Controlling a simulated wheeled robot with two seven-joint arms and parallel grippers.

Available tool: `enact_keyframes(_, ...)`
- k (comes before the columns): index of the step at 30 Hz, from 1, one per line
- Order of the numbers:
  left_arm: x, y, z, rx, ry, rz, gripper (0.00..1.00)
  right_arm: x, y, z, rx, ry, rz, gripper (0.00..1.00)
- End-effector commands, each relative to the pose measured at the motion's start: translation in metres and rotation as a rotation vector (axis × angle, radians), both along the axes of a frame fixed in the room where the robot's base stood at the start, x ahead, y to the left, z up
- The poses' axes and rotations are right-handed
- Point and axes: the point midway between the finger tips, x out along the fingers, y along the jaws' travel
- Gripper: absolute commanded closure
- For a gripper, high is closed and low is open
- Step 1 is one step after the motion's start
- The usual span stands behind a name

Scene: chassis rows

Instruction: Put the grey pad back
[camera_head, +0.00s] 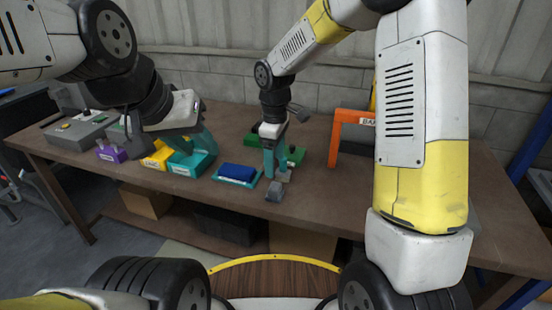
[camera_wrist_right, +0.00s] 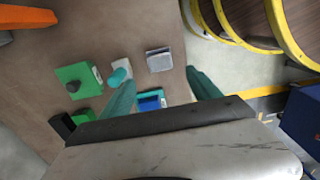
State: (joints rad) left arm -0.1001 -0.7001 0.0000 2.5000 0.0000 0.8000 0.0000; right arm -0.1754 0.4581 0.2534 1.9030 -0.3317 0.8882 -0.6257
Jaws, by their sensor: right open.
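A small grey block that looks like the grey pad (camera_head: 273,193) sits on the table near its front edge. In the right wrist view the pad (camera_wrist_right: 159,60) shows as a grey square beyond my fingertips. My right gripper (camera_head: 275,165) points down just behind it, at or just above the table. In the wrist view its teal fingers (camera_wrist_right: 162,92) are apart, and I see nothing held. My left gripper (camera_head: 195,143) hangs over the teal labelled box (camera_head: 190,165) at the left. Its fingers partly overlap the box, so its opening is unclear.
A blue block (camera_head: 238,170) lies on a teal tray left of the pad. A green block (camera_wrist_right: 80,82) and a teal peg (camera_wrist_right: 120,73) stand near. Yellow (camera_head: 157,158) and purple (camera_head: 110,153) boxes are at left. An orange frame (camera_head: 336,140) stands right.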

Motion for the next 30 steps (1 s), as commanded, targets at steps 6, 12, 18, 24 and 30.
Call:
enact_keyframes(6,0.0,0.0,0.0,0.0,0.0,0.0,0.64,-0.011,-0.021,0.038,0.014,-0.052,-0.108,0.28)
enact_keyframes(12,0.0,0.0,0.0,0.0,0.0,0.0,0.64,-0.052,-0.068,0.104,0.083,-0.167,-0.404,0.28)
enact_keyframes(18,0.0,0.0,0.0,0.0,0.0,0.0,0.64,-0.109,-0.108,0.15,0.209,-0.268,-0.722,0.28)
enact_keyframes(24,0.0,0.0,0.0,0.0,0.0,0.0,0.64,-0.163,-0.133,0.171,0.369,-0.335,-0.997,0.28)
enact_keyframes(30,0.0,0.0,0.0,0.0,0.0,0.0,0.64,-0.192,-0.141,0.174,0.477,-0.356,-1.142,0.28)
